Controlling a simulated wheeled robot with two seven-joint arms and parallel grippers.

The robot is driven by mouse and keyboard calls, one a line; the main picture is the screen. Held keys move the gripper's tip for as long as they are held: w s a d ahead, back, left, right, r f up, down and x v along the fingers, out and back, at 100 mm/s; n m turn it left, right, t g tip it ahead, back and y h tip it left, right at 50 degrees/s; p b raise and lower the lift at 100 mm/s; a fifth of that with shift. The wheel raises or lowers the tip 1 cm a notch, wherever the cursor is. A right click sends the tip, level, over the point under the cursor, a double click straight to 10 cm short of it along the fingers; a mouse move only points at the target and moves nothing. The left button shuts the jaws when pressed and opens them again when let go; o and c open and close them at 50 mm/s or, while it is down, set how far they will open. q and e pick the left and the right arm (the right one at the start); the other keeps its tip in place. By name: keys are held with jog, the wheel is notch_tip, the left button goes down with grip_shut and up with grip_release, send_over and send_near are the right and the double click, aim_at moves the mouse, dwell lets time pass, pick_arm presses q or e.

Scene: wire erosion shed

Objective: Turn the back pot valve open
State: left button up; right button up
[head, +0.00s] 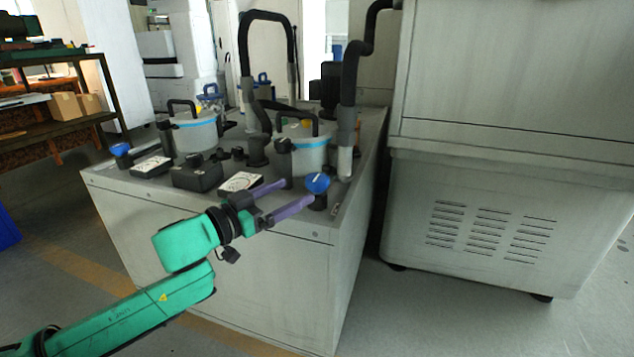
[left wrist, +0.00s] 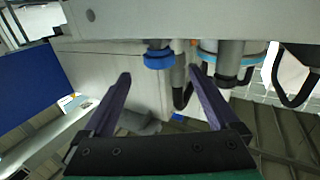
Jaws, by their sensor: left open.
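A blue valve knob (head: 318,183) stands on a dark stem at the front right corner of the grey cabinet top, beside the right-hand pot (head: 308,158). My left gripper (head: 297,193) is open, its two purple fingers pointing at this knob. In the left wrist view the blue knob (left wrist: 158,60) shows just beyond and between the open fingertips, and nothing is held. Another blue knob (head: 120,150) stands at the cabinet's left corner, near the left-hand pot (head: 195,136). I cannot tell from the picture which pot is the back one. My right gripper does not show.
A tall grey machine (head: 500,200) stands close on the right. Open floor lies at the front left.

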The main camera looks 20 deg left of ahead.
aim_at(309, 185)
pick_arm(q)
jog(key=x, duration=0.8)
jog(key=shift+w+d, duration=0.1)
jog(key=shift+w, duration=0.05)
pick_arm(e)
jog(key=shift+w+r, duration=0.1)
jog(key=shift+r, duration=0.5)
pick_arm(q)
jog(key=shift+c, duration=0.3)
jog(key=c, duration=1.3)
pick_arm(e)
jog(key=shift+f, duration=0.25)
